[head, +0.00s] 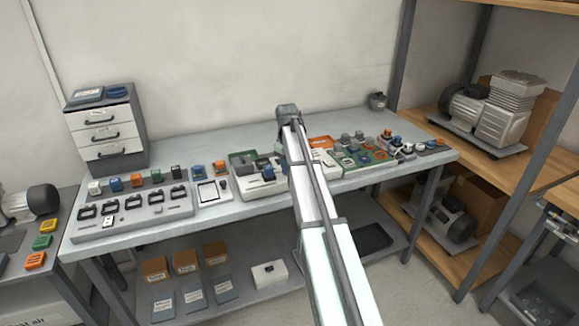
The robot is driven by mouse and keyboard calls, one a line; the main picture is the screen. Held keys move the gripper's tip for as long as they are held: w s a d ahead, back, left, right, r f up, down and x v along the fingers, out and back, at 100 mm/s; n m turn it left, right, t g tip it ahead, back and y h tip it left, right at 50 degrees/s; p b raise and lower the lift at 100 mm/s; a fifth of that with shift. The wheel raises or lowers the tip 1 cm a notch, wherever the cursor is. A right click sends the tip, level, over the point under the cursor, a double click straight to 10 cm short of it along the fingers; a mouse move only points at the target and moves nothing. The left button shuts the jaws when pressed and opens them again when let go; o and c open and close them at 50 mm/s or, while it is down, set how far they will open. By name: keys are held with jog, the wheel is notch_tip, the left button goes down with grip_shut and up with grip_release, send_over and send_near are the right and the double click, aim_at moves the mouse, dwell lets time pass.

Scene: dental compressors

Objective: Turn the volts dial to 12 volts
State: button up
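My arm reaches up from the bottom of the head view to a grey joint above the workbench (255,133). My gripper is not visible; the parts beyond that joint are hidden or out of sight. The volts dial cannot be made out for certain, as labels are too small to read. Small knobs and blocks in grey, orange and blue sit on a green panel (343,160) just right of my arm.
A drawer cabinet (105,130) stands at the bench's back left. A grey panel with several black handles (135,215) lies along the front left. Shelving with compressors (500,115) rises on the right. Boxes (185,260) sit below. The bench's back strip is mostly clear.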

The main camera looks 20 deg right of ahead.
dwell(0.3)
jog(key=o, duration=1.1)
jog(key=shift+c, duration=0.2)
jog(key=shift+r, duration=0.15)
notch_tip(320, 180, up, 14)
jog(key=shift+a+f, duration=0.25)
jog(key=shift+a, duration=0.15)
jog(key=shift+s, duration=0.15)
